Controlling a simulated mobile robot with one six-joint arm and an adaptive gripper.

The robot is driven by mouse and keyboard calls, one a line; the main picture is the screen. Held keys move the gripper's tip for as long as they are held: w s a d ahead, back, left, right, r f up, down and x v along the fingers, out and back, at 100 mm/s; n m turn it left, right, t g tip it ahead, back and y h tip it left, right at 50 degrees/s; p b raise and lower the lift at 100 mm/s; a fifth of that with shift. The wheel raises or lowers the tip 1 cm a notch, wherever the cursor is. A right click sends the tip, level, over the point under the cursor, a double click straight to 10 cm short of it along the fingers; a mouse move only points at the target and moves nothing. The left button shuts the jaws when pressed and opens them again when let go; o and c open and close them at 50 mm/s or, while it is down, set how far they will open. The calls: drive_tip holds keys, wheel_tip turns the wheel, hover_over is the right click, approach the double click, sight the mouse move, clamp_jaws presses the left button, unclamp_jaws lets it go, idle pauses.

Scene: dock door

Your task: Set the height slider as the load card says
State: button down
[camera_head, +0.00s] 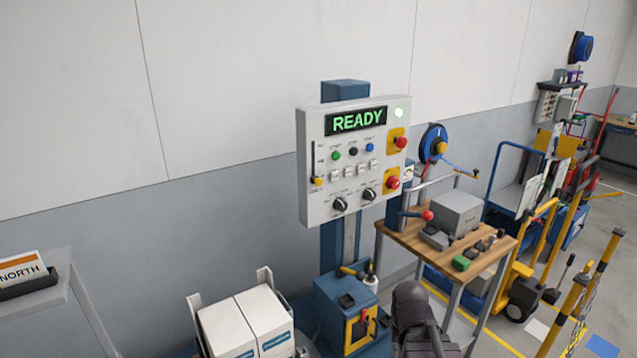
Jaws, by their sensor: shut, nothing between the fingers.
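The height slider (317,181) appears to be the yellow knob on a vertical slot at the left edge of the grey control panel (325,212). The knob sits near the slot's bottom end. Its scale marks are too small to read. The panel's display (356,121) reads READY in green. A white card (22,268) with an orange band reads NORTH, in a dark holder at far left; I cannot tell whether it is the load card. My gripper (408,292), dark, is low, below and right of the panel, apart from it, shut and empty.
The panel also carries coloured buttons, two dark knobs (369,194) and two red mushroom buttons (393,182). A wooden bench (400,232) with grey boxes stands right. White cartons (228,328) stand below left. Yellow posts (575,305) stand at far right. Space before the panel looks clear.

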drive_tip(key=c, duration=0.8)
unclamp_jaws()
drive_tip(key=shift+w+a, duration=0.1)
drive_tip(key=o, duration=0.4)
drive_tip(key=shift+w+a+r, duration=0.15)
drive_tip(key=shift+a+r, duration=0.05)
drive_tip(key=shift+c, duration=0.2)
drive_tip(key=shift+o, duration=0.2)
drive_tip(key=w+a+r+m+t+y+p, duration=0.3)
drive_tip(key=w+a+r+m+y, duration=0.1)
drive_tip(key=w+a+m, duration=0.1)
drive_tip(key=shift+w+a+r+y, duration=0.3)
drive_tip(key=shift+w+a+r, duration=0.1)
drive_tip(key=shift+w+a, duration=0.55)
drive_tip(key=w+a+r+m+t+y+p, duration=0.2)
drive_tip(key=w+r+m+t, duration=0.3)
drive_tip(key=w+r+m, duration=0.3)
drive_tip(key=w+a+r+m+t+y+p, duration=0.3)
drive_tip(key=w+r+m, duration=0.5)
drive_tip(key=r+m, duration=0.7)
drive_tip(key=t+y+p, duration=0.1)
drive_tip(key=t+p, duration=0.1)
drive_tip(key=t, duration=0.1)
drive_tip(key=shift+a+r+m+t, duration=0.2)
drive_tip(key=shift+a+m+t, duration=0.1)
drive_tip(key=shift+m, duration=0.1)
drive_tip(key=shift+w, duration=0.2)
